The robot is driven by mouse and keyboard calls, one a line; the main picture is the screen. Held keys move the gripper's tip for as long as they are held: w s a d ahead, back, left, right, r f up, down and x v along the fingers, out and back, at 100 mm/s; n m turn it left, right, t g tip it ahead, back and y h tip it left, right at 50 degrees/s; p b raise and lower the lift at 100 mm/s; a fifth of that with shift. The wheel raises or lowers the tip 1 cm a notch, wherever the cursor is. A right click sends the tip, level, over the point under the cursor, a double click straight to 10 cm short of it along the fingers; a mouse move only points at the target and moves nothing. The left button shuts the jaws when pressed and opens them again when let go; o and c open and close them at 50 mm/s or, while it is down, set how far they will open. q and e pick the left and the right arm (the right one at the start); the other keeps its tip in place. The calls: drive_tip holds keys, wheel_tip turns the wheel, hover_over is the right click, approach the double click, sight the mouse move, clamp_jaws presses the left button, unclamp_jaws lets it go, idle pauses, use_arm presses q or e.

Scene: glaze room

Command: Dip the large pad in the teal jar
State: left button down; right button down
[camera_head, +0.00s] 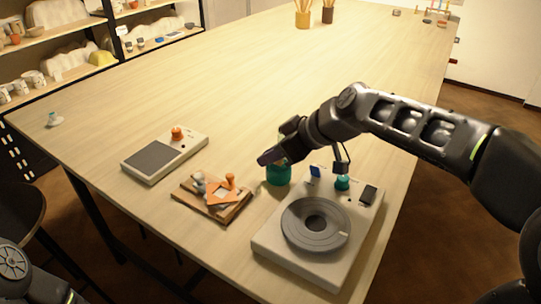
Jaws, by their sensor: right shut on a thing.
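The teal jar (279,175) stands on the table between the wooden board and the wheel unit. My right gripper (268,157) is over the jar, hiding its mouth and upper part. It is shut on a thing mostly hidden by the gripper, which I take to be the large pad. A pale greenish patch shows just behind the wrist, and I cannot tell what it belongs to. I cannot tell whether the held thing touches the jar. Part of my left arm shows at the lower left, but its gripper is out of view.
The wheel unit (265,243) stands right of the jar, with a teal knob (342,183). A wooden board (237,212) holding grey and orange pieces lies to the left. Beyond it is a flat device (133,174) with an orange knob (177,132). The table's middle is clear.

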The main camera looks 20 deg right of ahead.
drive_tip(key=shift+s+f+b, duration=0.2)
drive_tip(key=shift+f+b, duration=0.2)
drive_tip(key=shift+f, duration=0.1)
idle(0.7)
drive_tip(key=shift+w+r+p, duration=0.15)
drive_tip(key=shift+r+p, duration=1.85)
drive_tip(key=shift+r, duration=1.3)
